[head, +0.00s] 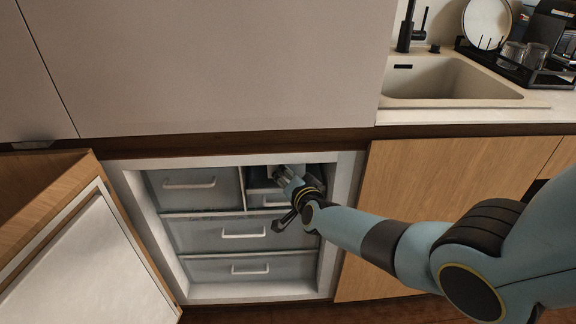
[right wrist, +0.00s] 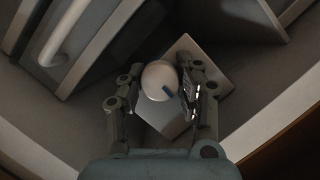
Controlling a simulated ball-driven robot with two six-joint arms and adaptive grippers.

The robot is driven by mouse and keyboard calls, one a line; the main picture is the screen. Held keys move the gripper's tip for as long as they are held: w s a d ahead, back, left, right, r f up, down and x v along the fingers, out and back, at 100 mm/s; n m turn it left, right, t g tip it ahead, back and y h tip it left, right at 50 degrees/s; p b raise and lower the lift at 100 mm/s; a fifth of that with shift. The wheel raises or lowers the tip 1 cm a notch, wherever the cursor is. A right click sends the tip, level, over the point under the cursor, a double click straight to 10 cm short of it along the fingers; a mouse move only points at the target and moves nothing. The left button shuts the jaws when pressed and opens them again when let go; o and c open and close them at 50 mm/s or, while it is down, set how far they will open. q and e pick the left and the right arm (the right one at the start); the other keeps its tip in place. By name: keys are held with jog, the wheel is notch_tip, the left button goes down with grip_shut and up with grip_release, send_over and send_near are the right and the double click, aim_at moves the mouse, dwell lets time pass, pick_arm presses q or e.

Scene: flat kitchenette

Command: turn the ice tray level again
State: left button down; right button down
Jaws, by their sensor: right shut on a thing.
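My right gripper (head: 284,176) reaches into the upper right compartment of the open freezer. In the right wrist view its fingers (right wrist: 163,88) are shut on a round white knob (right wrist: 157,76) with a short blue mark. Behind the knob is a pale square plate (right wrist: 207,70), which looks tilted in this view. The ice tray itself cannot be told apart clearly; the gripper and wrist hide much of that compartment in the head view. My left gripper is not in view.
The freezer has grey drawers with white handles: one upper left (head: 190,198), a middle one (head: 205,235) and a bottom one (head: 215,270). Its door (head: 75,255) stands open at the left. A closed wooden cabinet front (head: 430,190) is at the right, below the sink (head: 450,80).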

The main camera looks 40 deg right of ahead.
jog(key=shift+n+p, duration=0.4)
jog(key=shift+p, duration=0.1)
jog(key=c, duration=0.9)
grip_release()
jog(key=shift+a, duration=0.1)
jog(key=shift+v, duration=5.95)
jog(key=shift+a+r, duration=0.1)
